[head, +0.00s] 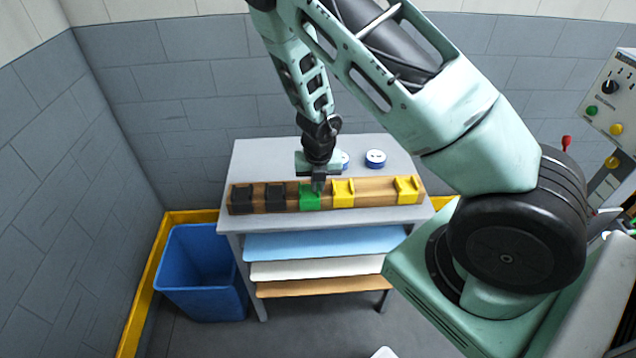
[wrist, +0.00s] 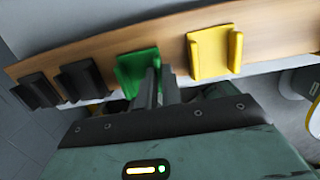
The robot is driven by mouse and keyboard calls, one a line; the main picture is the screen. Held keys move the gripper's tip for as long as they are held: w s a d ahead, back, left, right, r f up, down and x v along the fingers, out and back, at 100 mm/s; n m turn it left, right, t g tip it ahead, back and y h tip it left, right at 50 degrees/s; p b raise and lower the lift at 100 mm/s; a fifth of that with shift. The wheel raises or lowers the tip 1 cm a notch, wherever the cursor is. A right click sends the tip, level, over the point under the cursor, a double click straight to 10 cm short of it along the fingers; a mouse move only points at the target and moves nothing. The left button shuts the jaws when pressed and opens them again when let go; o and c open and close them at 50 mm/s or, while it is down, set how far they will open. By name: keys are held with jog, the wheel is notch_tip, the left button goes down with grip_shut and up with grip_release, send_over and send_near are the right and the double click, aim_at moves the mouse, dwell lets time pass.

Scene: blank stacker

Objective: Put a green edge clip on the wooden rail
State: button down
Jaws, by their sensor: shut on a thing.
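The wooden rail (head: 377,193) lies along the front of the grey table and also shows in the wrist view (wrist: 276,38). A green edge clip (head: 308,200) sits at the rail, between a black clip and a yellow clip. It also shows in the wrist view (wrist: 137,66). My gripper (head: 318,186) comes down from above, with its fingertips at the green clip. In the wrist view my gripper (wrist: 158,82) is shut on the green clip's upright part. The fingers hide part of the clip, and I cannot tell how fully it is seated.
Two black clips (head: 241,198) (head: 275,196) are left of the green one, two yellow clips (head: 343,193) (head: 407,190) right. A blue-and-white round thing (head: 375,158) lies behind the rail on the table (head: 262,156). A blue bin (head: 203,275) stands left. A control panel (head: 610,105) is at right.

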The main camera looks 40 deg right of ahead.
jog(key=shift+f, duration=0.25)
jog(key=c, duration=1.5)
grip_release()
jog(key=shift+r, duration=0.1)
notch_tip(320, 180, up, 17)
jog(key=s+a+p, duration=0.1)
jog(key=p, duration=0.5)
jog(key=shift+s, duration=0.35)
jog(key=shift+a, duration=0.1)
